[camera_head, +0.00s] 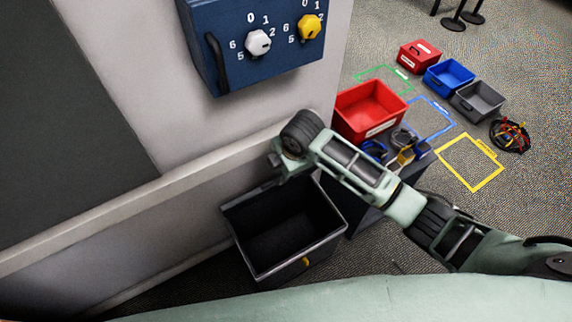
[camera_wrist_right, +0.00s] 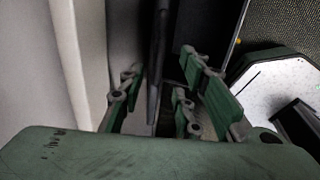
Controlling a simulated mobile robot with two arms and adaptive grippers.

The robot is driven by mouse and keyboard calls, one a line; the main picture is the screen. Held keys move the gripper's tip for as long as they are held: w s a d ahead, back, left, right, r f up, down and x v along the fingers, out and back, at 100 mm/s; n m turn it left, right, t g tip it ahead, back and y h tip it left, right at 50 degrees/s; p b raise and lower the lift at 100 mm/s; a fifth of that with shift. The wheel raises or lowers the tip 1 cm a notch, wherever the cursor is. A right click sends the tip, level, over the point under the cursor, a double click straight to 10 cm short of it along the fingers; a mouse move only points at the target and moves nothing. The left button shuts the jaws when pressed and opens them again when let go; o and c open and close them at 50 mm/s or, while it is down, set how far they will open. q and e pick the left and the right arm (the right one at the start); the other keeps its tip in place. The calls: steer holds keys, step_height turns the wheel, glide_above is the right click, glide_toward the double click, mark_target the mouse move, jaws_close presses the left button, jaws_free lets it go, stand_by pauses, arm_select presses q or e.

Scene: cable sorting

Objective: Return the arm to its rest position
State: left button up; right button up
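My right arm reaches in from the right in the head view. Its gripper (camera_head: 283,178), partly hidden by the wrist, points down beside the wall, at the upper rim of a black open bin (camera_head: 318,252). In the right wrist view the gripper (camera_wrist_right: 165,95) has its green fingers apart. A dark narrow edge stands between them. I cannot tell whether the fingers touch it. No held object shows. My left gripper is in no view.
A blue panel (camera_head: 222,62) with white and yellow knobs hangs on the wall above. A red bin (camera_head: 343,117) and some cables stand behind my arm. Red (camera_head: 420,63), blue (camera_head: 434,82) and grey (camera_head: 462,103) bins, a cable bundle (camera_head: 511,138) and coloured floor outlines lie right. Open carpet surrounds them.

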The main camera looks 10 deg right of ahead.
steer(key=shift+v, duration=0.95)
steer(key=s+f+m+y, duration=0.1)
steer(key=s+m, duration=0.6)
steer(key=s, duration=0.3)
steer(key=s+d+r+m+h, duration=0.2)
steer(key=s+d+m, duration=1.05)
steer(key=s, duration=0.35)
step_height(320, 180, down, 27)
steer(key=s+g, duration=0.1)
steer(key=s+d+f+g, duration=0.1)
steer(key=s+d+f, duration=0.1)
steer(key=s+f, duration=1.3)
steer(key=shift+s+d+f, duration=0.15)
steer(key=shift+s, duration=1)
